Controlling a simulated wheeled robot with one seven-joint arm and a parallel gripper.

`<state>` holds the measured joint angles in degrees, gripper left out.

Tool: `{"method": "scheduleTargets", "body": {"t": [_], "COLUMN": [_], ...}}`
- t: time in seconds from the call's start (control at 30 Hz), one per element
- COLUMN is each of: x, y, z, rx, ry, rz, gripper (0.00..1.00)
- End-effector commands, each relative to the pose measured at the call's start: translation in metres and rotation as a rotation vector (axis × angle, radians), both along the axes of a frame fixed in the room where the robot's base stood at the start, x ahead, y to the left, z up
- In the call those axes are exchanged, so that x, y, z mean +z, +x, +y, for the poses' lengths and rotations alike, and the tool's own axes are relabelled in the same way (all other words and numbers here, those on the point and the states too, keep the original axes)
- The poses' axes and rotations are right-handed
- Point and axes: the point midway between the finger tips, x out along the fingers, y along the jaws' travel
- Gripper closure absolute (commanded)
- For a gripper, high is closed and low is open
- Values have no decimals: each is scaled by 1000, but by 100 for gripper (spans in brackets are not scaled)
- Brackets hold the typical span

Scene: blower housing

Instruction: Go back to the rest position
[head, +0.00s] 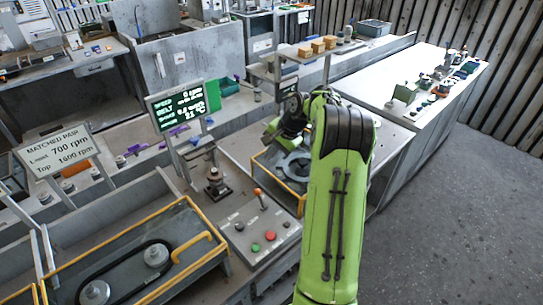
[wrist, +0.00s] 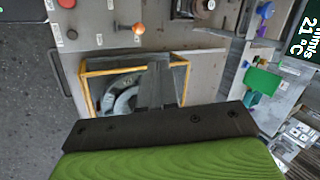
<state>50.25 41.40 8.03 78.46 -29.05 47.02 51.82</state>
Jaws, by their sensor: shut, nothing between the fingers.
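My gripper (wrist: 160,70) shows in the wrist view with its dark fingers together and nothing between them. It is over the yellow-edged bay (wrist: 84,88) that holds a grey round housing (wrist: 115,102). The fingers cover part of the bay, and I cannot tell the height above it. In the head view my green arm reaches up from the bottom and bends left at the top. It hides the right part of the same bay (head: 299,208) and housing (head: 293,170). The fingertips are hard to make out there.
A control panel (head: 250,229) with a lever and red and green buttons lies left of my arm. A display screen (head: 180,106) stands behind it. A yellow-edged belt tray (head: 222,262) is at lower left. A white-topped bench (head: 385,75) is at right, with open floor (head: 450,200) beside it.

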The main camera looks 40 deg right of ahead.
Motion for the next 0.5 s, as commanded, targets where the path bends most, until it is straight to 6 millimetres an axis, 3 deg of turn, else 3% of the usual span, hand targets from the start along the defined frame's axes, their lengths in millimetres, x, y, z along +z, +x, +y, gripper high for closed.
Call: {"method": "scheduleTargets", "body": {"t": [0.37,0.47,0.5], "x": [4,26,39], "y": [1,-1,-6], "z": [6,41,64], "rx": [18,115,177], "ry": [-12,-81,-125], "rz": [-2,-4,-6], "gripper": [100,100,100]}}
